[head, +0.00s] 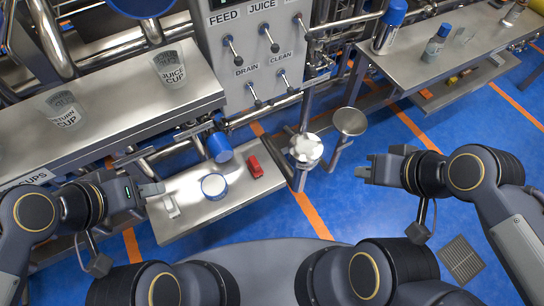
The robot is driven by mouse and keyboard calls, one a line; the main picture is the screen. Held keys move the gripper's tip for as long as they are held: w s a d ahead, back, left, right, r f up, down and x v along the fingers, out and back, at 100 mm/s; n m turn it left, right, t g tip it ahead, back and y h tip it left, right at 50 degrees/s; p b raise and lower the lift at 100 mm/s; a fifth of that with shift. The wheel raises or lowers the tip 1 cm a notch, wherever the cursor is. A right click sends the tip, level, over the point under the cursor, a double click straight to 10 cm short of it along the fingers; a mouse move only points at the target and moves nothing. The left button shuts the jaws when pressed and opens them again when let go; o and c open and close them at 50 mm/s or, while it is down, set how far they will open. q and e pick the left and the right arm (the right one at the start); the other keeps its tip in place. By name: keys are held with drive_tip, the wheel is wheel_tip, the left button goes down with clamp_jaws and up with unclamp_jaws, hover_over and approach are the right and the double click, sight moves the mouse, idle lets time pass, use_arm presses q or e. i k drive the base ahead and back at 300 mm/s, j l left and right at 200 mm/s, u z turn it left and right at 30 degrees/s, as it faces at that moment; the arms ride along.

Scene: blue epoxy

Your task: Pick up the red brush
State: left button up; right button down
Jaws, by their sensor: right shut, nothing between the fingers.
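A small red object (255,166), which I take to be the red brush, lies on the low steel shelf (232,195), near its right end. My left gripper (154,189) is over the left part of this shelf, apart from the red object. Its fingers are too small in view to tell whether they are open. My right gripper (365,170) is shut and empty, over the blue floor to the right of the shelf, well apart from the red object.
On the low shelf are a round white-topped container (214,186), a blue-and-steel cylinder (220,147) and a small pale piece (171,205). A pipe stand with a white-topped cup (306,149) and a steel funnel (349,122) stands right of the shelf. Cups stand on the upper left bench (110,125).

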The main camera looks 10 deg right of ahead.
sight(256, 169)
drive_tip(key=i+l+u, duration=0.15)
drive_tip(key=l+u, duration=0.3)
drive_tip(key=l, duration=0.65)
drive_tip(key=l+u, duration=0.45)
drive_tip(key=l, duration=0.65)
drive_tip(key=i, duration=0.2)
